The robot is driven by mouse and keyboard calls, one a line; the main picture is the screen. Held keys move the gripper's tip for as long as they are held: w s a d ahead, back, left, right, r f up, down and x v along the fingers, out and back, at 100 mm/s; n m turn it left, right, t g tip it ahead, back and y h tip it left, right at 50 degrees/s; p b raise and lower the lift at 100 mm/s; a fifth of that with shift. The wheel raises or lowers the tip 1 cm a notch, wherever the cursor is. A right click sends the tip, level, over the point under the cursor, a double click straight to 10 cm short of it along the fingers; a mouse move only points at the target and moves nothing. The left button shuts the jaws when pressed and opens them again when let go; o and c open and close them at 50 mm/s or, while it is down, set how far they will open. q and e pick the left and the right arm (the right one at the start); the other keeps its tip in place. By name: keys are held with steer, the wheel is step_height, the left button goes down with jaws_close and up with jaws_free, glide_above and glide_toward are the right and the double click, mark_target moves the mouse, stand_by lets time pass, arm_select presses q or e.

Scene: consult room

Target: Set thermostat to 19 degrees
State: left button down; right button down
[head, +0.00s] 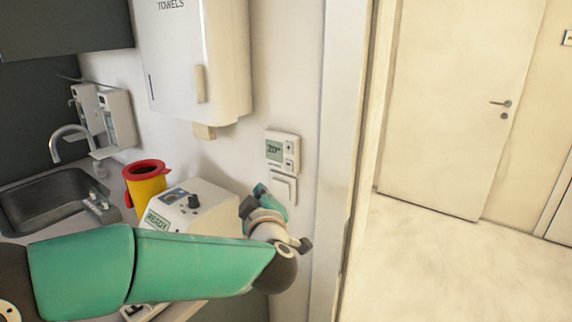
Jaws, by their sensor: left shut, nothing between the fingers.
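The white thermostat (282,151) is fixed to the wall right of the towel dispenser. Its greenish display seems to read 20, with small marks after it that are too small to read. Two small dark buttons sit on its right side, one above the other. A white wall switch (284,187) is just below it. My left gripper (254,197) is shut and empty, below and a little left of the thermostat and apart from it. The left wrist hides part of the wall there. My right gripper is not in view.
A white device with a knob (194,201) and a red-rimmed yellow bin (147,182) stand on the counter behind my left arm. A towel dispenser (195,60) hangs above. A sink (50,200) is at left. The door frame (345,150) is close at right.

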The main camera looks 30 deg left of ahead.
mark_target(289, 166)
arm_select(q)
steer(key=shift+s+a+r+n+y, duration=0.15)
steer(key=shift+s+a+r+n, duration=0.05)
steer(key=shift+r, duration=0.2)
steer(key=shift+s+a+r+n+y, duration=0.15)
steer(key=shift+s+r+n, duration=0.05)
steer(key=shift+r, duration=0.15)
steer(key=shift+w, duration=0.15)
steer(key=w+p, duration=0.2)
steer(key=w, duration=0.6)
steer(key=shift+w+d+p, duration=0.25)
steer(key=shift+d+p, duration=0.05)
steer(key=shift+d, duration=0.05)
stand_by(0.9)
steer(key=shift+w, duration=0.4)
